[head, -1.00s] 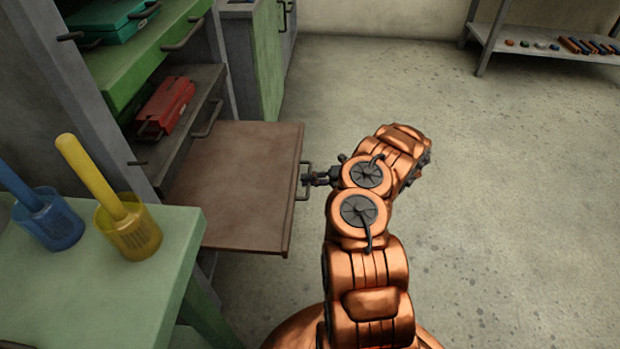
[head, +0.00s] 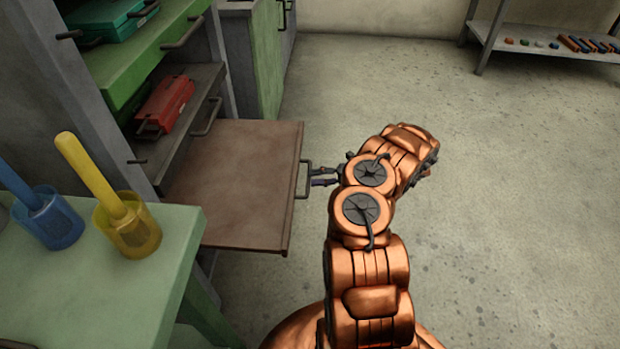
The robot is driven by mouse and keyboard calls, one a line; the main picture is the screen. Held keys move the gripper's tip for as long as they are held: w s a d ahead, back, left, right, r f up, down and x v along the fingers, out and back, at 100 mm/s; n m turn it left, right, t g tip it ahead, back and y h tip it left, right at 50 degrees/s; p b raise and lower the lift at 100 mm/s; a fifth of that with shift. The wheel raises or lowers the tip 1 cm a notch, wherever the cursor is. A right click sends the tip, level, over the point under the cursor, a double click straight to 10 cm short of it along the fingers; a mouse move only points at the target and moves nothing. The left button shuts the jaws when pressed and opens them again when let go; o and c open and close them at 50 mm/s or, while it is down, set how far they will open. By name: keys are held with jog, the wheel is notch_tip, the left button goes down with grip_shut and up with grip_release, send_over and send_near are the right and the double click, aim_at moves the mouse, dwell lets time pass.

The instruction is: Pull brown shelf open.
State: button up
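The brown shelf (head: 240,185) is a flat panel pulled well out from the grey rack on the left. Its dark bar handle (head: 308,180) is on its right front edge. My gripper (head: 318,177) is just right of the handle, pointing left at it. Its two thin fingers are apart, with a gap between them, and hold nothing. The fingertips are very close to the handle bar; I cannot tell if they touch it.
A green shelf (head: 125,85) and a grey shelf with a red case (head: 165,105) are above. A green table (head: 80,300) with blue (head: 50,222) and yellow (head: 130,235) cups stands at lower left. The floor to the right is clear up to a far low rack (head: 545,45).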

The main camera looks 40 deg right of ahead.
jog(key=v, duration=0.9)
jog(key=shift+r, duration=0.1)
